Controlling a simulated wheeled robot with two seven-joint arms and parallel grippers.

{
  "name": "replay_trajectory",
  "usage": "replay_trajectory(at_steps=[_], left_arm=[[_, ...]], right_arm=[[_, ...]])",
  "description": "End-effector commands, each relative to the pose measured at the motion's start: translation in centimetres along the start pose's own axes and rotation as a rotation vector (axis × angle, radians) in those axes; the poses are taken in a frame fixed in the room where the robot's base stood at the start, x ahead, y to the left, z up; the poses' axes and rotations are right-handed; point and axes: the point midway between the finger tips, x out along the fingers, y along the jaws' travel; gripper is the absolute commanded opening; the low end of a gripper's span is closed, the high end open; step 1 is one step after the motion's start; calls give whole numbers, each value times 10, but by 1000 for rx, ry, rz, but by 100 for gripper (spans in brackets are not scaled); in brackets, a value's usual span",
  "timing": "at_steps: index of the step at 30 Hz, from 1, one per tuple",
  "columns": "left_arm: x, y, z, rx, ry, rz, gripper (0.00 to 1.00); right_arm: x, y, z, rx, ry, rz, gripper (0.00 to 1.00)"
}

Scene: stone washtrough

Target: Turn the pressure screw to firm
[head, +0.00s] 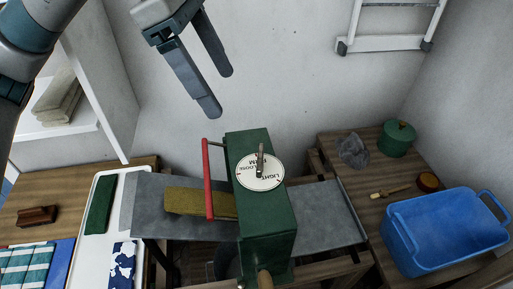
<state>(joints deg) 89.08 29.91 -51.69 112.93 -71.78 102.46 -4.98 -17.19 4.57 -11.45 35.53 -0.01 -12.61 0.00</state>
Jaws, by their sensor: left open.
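The pressure screw is a small metal lever (261,158) on a white round dial (259,172) on top of the green press housing (262,205). My left gripper (218,94) is open and empty, above and to the left of the dial, in front of the wall. My right gripper is not in view.
A red bar (207,180) stands just left of the housing, over a folded mustard cloth (200,202) on the grey plate (322,213). A blue tub (445,230) and a green lidded pot (397,138) stand at the right. A white tray (93,248) lies at the left.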

Motion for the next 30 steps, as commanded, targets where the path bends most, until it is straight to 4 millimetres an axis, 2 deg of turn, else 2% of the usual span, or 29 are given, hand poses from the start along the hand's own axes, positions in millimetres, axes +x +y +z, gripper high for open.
replay_trajectory(at_steps=[5,11,17,30], left_arm=[[3,0,0,0,0,-2,81],[19,0,1,1,0,-4,81],[48,-1,1,1,0,-6,81],[127,-2,2,1,-1,-7,81]], right_arm=[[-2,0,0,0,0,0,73],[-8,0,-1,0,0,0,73],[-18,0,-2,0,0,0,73],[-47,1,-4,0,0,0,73]])
